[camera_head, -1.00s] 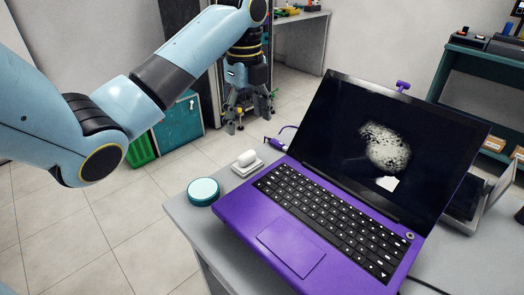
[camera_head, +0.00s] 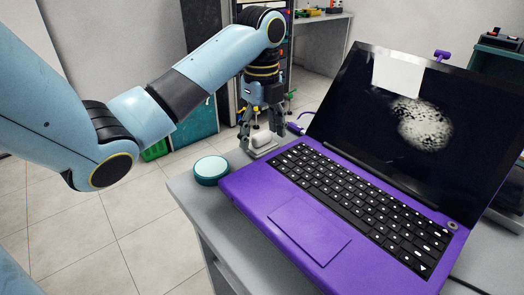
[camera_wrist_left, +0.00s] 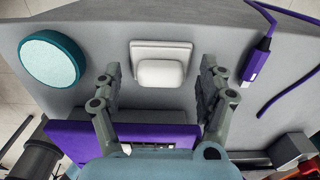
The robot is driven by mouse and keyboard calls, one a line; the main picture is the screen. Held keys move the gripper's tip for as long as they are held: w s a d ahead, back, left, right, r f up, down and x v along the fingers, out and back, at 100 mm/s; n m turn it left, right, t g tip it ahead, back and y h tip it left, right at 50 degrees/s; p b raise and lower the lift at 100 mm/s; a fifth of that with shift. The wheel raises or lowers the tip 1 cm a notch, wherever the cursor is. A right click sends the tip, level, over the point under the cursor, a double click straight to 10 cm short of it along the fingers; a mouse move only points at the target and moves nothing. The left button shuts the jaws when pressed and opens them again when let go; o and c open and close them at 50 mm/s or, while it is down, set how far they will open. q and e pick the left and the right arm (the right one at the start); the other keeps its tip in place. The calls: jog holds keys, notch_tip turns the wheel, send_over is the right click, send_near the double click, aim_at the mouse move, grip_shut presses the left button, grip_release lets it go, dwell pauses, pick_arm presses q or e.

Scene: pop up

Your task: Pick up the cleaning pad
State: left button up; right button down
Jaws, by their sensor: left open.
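A white rounded block (camera_head: 264,140) lies on a pale square base (camera_head: 254,152) near the table's edge, left of the laptop. It also shows in the left wrist view (camera_wrist_left: 161,73). A teal round puck with a pale top (camera_head: 210,169) lies to its left and shows in the left wrist view (camera_wrist_left: 50,60). No label shows which of them is the cleaning pad. My left gripper (camera_head: 263,126) is open and points down at the white block. In the left wrist view its fingers (camera_wrist_left: 160,70) appear on either side of the block, apart from it. My right gripper is out of view.
A purple open laptop (camera_head: 310,232) fills much of the grey table (camera_head: 228,238). A purple cable plug (camera_wrist_left: 257,62) lies to the right of the block in the wrist view. Tiled floor (camera_head: 75,235) is clear left of the table.

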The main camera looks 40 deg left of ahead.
aim_at(262, 133)
pick_arm(q)
jog(key=shift+f, duration=0.3)
jog(key=shift+r, duration=0.1)
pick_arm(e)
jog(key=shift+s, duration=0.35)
pick_arm(q)
jog(key=c, duration=1.2)
jog(key=shift+c, duration=0.2)
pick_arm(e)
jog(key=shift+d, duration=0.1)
pick_arm(q)
jog(key=shift+r, duration=0.1)
